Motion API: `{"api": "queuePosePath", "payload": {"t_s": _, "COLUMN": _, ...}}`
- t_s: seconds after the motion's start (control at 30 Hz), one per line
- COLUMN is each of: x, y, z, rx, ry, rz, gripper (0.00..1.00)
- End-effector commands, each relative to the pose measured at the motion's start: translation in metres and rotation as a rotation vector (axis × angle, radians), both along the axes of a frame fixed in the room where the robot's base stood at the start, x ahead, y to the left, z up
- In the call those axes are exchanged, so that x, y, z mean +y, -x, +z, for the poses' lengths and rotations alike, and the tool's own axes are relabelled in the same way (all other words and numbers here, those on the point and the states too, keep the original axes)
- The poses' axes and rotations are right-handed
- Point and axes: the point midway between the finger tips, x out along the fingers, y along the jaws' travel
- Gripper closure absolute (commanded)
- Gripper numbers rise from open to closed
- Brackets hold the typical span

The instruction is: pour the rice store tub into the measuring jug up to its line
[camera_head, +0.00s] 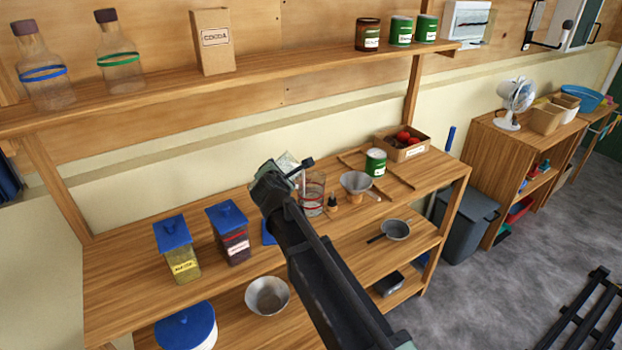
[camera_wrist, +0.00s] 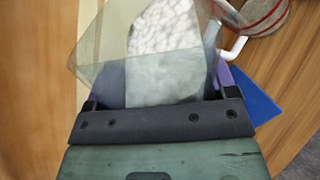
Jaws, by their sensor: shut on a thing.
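My gripper (camera_head: 277,182) is shut on the clear rice store tub (camera_head: 290,163), just left of the measuring jug and above the bench. In the wrist view the tub (camera_wrist: 160,45) shows white rice inside, between my gripper's fingers (camera_wrist: 163,88). The tub looks tilted. The clear measuring jug (camera_head: 314,197) stands on the bench with a red line around it. Part of it shows at the upper right of the wrist view (camera_wrist: 252,16), close to the tub. My arm hides part of the bench. I cannot tell how much rice is in the jug.
A blue lid (camera_head: 267,233) lies on the bench beside my arm. Two blue-lidded tubs (camera_head: 177,250) (camera_head: 231,236) stand to the left. A funnel (camera_head: 356,184), a green can (camera_head: 376,162) and a box of red items (camera_head: 403,147) are to the right. A shelf (camera_head: 270,82) runs above.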

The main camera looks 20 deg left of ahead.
Motion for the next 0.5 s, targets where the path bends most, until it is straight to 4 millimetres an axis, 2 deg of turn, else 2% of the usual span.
{"api": "queuePosePath", "payload": {"t_s": 0.5, "x": -0.0007, "y": -0.0007, "z": 0.0022, "rx": 0.032, "ry": -0.042, "rz": 0.0, "gripper": 0.7}}
